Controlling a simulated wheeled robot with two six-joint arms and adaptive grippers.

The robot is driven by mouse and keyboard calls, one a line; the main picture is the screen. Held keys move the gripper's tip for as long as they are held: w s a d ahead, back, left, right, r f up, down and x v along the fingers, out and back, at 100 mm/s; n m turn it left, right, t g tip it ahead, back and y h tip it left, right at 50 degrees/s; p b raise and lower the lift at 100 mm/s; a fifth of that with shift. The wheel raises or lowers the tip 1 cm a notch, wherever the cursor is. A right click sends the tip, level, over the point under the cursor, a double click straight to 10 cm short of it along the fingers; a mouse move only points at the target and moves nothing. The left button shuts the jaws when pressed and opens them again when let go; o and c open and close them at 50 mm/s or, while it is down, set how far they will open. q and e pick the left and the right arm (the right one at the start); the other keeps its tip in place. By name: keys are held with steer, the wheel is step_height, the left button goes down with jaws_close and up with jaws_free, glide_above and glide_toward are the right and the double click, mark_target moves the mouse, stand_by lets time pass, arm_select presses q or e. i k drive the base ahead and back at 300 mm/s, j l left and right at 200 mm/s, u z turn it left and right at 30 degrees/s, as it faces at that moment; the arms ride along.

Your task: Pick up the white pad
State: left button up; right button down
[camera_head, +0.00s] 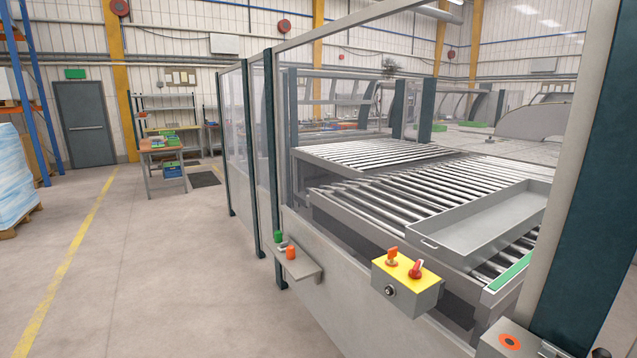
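A small whitish item (283,245), which may be the white pad, lies on a small grey shelf (300,266) fixed to the outside of the machine guard. A green item (278,236) stands just behind it and an orange item (290,252) just in front. It is too small to make out its exact shape. Neither of my grippers can be made out. Small dark shapes cut off at the bottom edge are too little shown to identify.
A grey control box (408,290) with a yellow top and red and orange knobs sticks out right of the shelf. Behind the guard lie roller conveyors with a metal tray (480,230). Open floor (150,260) spreads at the left. A workbench (165,160) stands farther back.

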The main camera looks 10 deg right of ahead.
mark_target(283, 246)
steer(key=i+j+u, duration=0.4)
steer(key=i, duration=0.5)
steer(key=i+u, duration=0.4)
steer(key=i, duration=0.5)
steer(key=i+j+z, duration=0.1)
steer(key=i+z, duration=0.15)
steer(key=i, duration=0.3)
steer(key=i+j+z, duration=0.3)
steer(key=i, duration=0.25)
steer(key=i+j+z, duration=0.25)
steer(key=i, duration=0.3)
steer(key=i+j+z, duration=0.25)
steer(key=i+j, duration=0.2)
